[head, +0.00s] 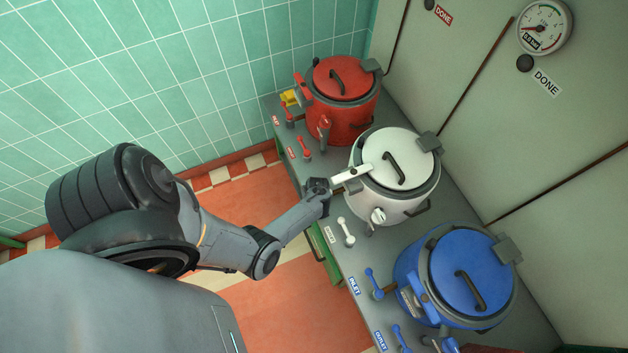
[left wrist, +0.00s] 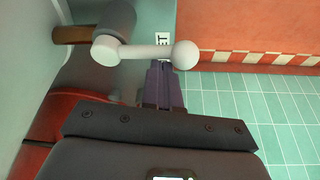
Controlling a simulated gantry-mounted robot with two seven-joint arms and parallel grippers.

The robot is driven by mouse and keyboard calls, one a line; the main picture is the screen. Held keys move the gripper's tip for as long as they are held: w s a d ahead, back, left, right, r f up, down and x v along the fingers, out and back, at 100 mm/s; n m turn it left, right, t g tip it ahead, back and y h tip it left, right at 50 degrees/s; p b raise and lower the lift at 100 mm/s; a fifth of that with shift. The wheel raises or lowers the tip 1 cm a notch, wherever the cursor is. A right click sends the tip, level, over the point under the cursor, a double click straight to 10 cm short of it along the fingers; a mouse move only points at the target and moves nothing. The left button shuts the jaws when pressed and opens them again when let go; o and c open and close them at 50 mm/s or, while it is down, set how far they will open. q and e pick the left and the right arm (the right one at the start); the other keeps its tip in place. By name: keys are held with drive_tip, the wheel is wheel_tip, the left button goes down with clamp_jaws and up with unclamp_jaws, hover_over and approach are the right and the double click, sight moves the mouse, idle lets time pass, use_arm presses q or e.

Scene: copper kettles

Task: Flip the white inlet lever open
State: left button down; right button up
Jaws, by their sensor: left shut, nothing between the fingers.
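The white inlet lever shows large in the left wrist view (left wrist: 145,52), a white bar with a round ball knob at its right end and a hub at its left on a brown pipe. In the head view my gripper hides it. My left gripper (head: 322,186) is beside the white kettle (head: 388,205). In the left wrist view its shut, empty fingers (left wrist: 162,68) point at the bar, just below it near the knob. I cannot tell whether they touch it. A label (left wrist: 162,40) is partly hidden behind the lever. My right gripper is not in view.
The white kettle's other lever (head: 346,232) stands nearer the blue kettle (head: 462,275). The floor (head: 235,215) left of the counter is clear.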

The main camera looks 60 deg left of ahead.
use_arm(q)
drive_tip(key=shift+d, duration=0.1)
drive_tip(key=p+v, duration=0.2)
drive_tip(key=v, duration=0.5)
drive_tip(key=shift+r, duration=0.2)
idle(0.5)
drive_tip(key=shift+s, duration=0.1)
